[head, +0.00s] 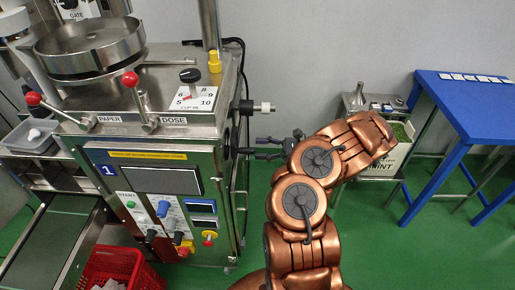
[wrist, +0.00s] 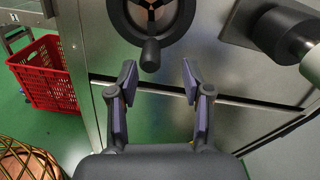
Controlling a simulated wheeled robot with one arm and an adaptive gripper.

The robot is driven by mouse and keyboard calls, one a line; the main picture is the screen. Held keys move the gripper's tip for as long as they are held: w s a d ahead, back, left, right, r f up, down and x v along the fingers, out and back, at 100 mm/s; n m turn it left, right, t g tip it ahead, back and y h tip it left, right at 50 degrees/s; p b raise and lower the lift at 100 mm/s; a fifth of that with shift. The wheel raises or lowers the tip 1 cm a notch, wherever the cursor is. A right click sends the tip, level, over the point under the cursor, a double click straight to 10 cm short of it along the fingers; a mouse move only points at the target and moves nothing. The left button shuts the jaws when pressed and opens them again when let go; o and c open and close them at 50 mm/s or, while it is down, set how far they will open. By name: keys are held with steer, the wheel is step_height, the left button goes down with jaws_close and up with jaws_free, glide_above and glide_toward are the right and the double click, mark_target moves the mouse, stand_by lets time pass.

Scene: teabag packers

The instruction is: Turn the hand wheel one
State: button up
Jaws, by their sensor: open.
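The machine marked 1 (head: 150,178) stands at the left in the head view. Its hand wheel (wrist: 151,18) is at the top of the wrist view: a dark round rim with a coppery inside and a black handle (wrist: 150,54) pointing down. The top of the wheel is cut off by the frame. In the head view the wheel (head: 227,144) shows edge-on, on the machine's right side. My gripper (wrist: 158,78) is open and empty, facing that steel side. The handle lies between the finger lines in the picture, just beyond the tips; I cannot tell the gap.
A black mount with a grey-white knob (head: 264,107) sticks out of the same side above my gripper; it also shows at the wrist view's right (wrist: 286,35). A red crate (head: 125,268) stands below the machine. A blue table (head: 450,98) is at the right.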

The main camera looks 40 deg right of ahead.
steer(key=shift+v, duration=1.75)
